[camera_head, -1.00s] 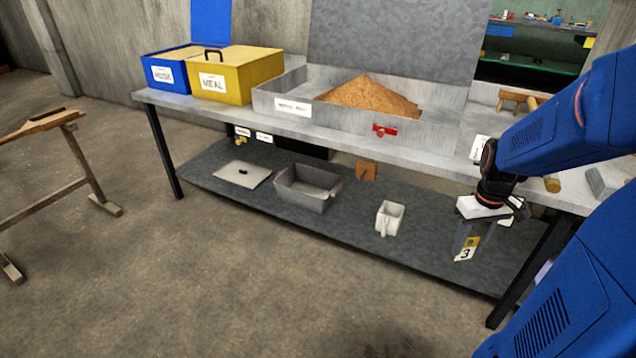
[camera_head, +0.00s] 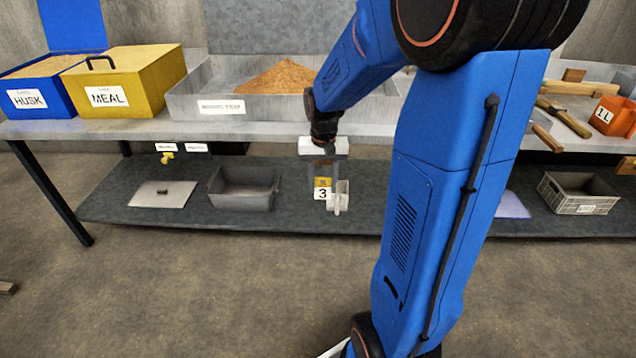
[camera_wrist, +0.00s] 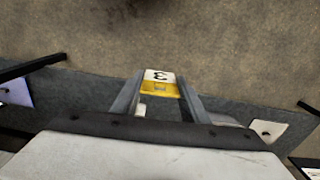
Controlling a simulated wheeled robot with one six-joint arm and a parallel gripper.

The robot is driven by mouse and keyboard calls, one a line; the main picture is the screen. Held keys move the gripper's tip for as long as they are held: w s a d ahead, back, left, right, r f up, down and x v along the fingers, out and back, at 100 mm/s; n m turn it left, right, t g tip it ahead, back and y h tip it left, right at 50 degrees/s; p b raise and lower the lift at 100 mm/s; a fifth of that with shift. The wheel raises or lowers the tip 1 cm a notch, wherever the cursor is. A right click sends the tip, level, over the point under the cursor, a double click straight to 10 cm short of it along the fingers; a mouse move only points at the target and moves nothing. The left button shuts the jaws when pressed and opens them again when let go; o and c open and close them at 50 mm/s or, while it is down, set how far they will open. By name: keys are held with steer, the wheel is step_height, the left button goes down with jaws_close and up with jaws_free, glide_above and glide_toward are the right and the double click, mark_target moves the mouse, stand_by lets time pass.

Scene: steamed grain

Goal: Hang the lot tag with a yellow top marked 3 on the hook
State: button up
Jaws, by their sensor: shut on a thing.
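The lot tag (camera_head: 322,194), with a yellow top and a black 3 on white, hangs upright below my gripper (camera_head: 323,176) in front of the bench. In the wrist view the tag (camera_wrist: 160,76) appears upside down between the two fingers of my gripper (camera_wrist: 160,90), which are shut on its yellow top. Under the bench's front edge, to the left, are two small white labels (camera_head: 196,148), with a small yellow item (camera_head: 167,157) hanging below the left one. I cannot make out a hook itself at this size.
A blue HUSK box (camera_head: 30,98), a yellow MEAL box (camera_head: 125,95) and a grain tray (camera_head: 190,104) stand on the bench. The lower shelf holds a flat lid (camera_head: 163,194), a grey bin (camera_head: 243,189), a white scoop (camera_head: 342,198) and a grey crate (camera_head: 580,194).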

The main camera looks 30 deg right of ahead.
mark_target(321, 163)
steer(key=shift+w+a+m, duration=0.3)
steer(key=shift+w, duration=0.25)
steer(key=shift+w+d+f, duration=0.15)
steer(key=shift+w+d, duration=0.85)
steer(key=shift+w, duration=0.45)
steer(key=shift+w+d+f, duration=0.15)
steer(key=shift+w+d, duration=0.9)
steer(key=shift+w, duration=0.4)
steer(key=shift+w+d+f, duration=0.15)
steer(key=shift+w+d, duration=0.85)
steer(key=shift+w, duration=0.45)
steer(key=o, duration=1.1)
step_height(321, 163, up, 17)
steer(key=shift+r, duration=0.2)
